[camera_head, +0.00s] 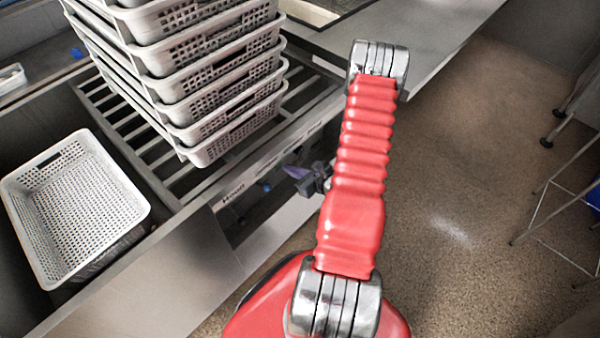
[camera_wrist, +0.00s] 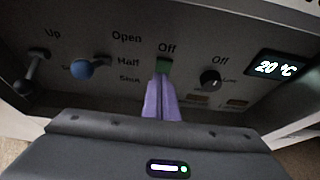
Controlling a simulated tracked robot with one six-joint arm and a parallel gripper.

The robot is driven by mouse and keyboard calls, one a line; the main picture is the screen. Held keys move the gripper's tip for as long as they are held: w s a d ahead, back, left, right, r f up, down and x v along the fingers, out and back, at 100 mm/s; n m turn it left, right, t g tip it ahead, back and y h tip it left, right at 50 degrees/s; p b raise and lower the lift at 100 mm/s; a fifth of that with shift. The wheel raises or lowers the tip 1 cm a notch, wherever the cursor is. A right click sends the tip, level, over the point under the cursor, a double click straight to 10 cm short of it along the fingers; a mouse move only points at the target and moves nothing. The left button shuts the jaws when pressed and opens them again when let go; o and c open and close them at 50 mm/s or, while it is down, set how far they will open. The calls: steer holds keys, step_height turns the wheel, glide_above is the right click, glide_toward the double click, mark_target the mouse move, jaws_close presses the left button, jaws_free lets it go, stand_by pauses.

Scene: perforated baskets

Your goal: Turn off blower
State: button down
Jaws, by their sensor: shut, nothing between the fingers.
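In the wrist view a dark control panel (camera_wrist: 215,50) fills the top. A green switch (camera_wrist: 164,65) sits under an "Off" label, and a black knob (camera_wrist: 210,79) to its right has "Off" above it and what looks like "Low" beside it. No label naming the blower is readable. My gripper (camera_wrist: 163,80) has its purple fingers shut and empty, tips just below or at the green switch; I cannot tell whether they touch it. In the head view my gripper (camera_head: 292,171) is at the bench's front panel (camera_head: 240,190), partly hidden by my arm.
Left of the fingers are a blue-knobbed lever (camera_wrist: 82,68) and a dark lever (camera_wrist: 33,75) under "Up". A display (camera_wrist: 275,67) reads 20 °C. Stacked white baskets (camera_head: 215,85) stand on the slatted rack; another basket (camera_head: 75,200) sits left.

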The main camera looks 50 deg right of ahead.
steer(key=shift+w+r, duration=0.2)
steer(key=shift+w, duration=1.15)
steer(key=shift+w+a, duration=0.1)
steer(key=shift+r, duration=0.2)
steer(key=shift+r, duration=0.65)
